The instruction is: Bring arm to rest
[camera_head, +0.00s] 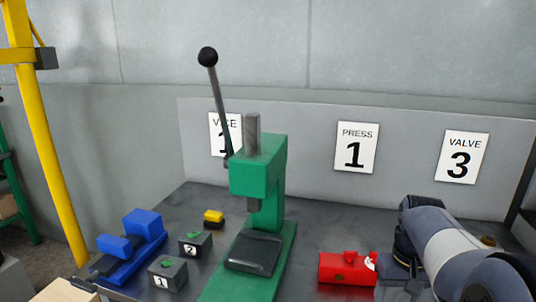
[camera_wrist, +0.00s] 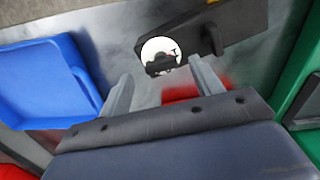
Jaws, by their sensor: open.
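My arm enters from the right in the head view, and its lower end stands over the bench right of the red valve block (camera_head: 345,267). In the wrist view my gripper (camera_wrist: 162,88) has two grey fingers spread apart, with nothing held between them. Just beyond the fingertips are a round white dial (camera_wrist: 158,52) and a dark block (camera_wrist: 232,25) with a yellow part. A blurred red patch shows between the fingers. The fingertips are not clear in the head view.
A green press (camera_head: 262,175) with a tall black-knobbed lever stands mid-bench. A blue vice (camera_head: 135,243) and small numbered blocks (camera_head: 168,274) sit to its left. A blue tray (camera_wrist: 45,80) lies left of my gripper in the wrist view. A wall with signs rises behind.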

